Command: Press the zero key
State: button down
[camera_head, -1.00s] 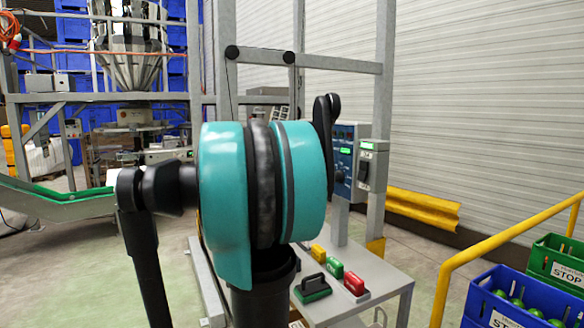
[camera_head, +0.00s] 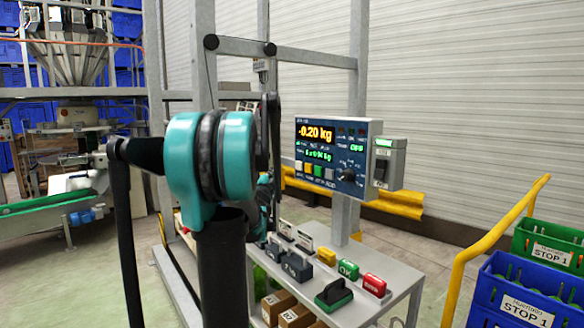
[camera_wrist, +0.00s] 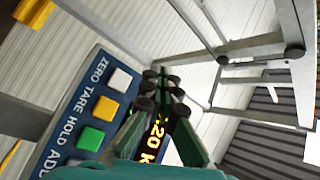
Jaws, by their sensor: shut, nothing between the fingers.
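The weighing panel (camera_head: 347,186) is a blue box on a post, with an orange display (camera_head: 316,130) reading -0.20 kg. A row of small keys runs along its lower left. My gripper (camera_wrist: 162,78) is shut and empty. In the wrist view it appears right of the zero key, overlapping the display; I see no contact with the key. In the head view my arm hides it.
A grey table (camera_head: 397,278) below the panel holds weights and coloured blocks. A switch box (camera_head: 390,160) adjoins the panel's right side. A metal frame post (camera_head: 352,75) stands behind. A yellow railing (camera_head: 480,250) and crates (camera_head: 515,290) are at the right.

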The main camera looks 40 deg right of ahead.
dwell(0.3)
jog(key=d, duration=0.8)
jog(key=shift+s+d, duration=0.4)
jog(key=shift+s, duration=0.05)
dwell(1.2)
jog(key=shift+s+d, duration=0.1)
jog(key=shift+d, duration=0.3)
jog(key=shift+d, duration=0.4)
dwell(0.6)
jog(key=shift+a, duration=0.85)
jog(key=shift+w+a, duration=0.2)
jog(key=shift+a, duration=1.05)
jog(key=shift+w+a, duration=0.15)
jog(key=shift+a, duration=1.1)
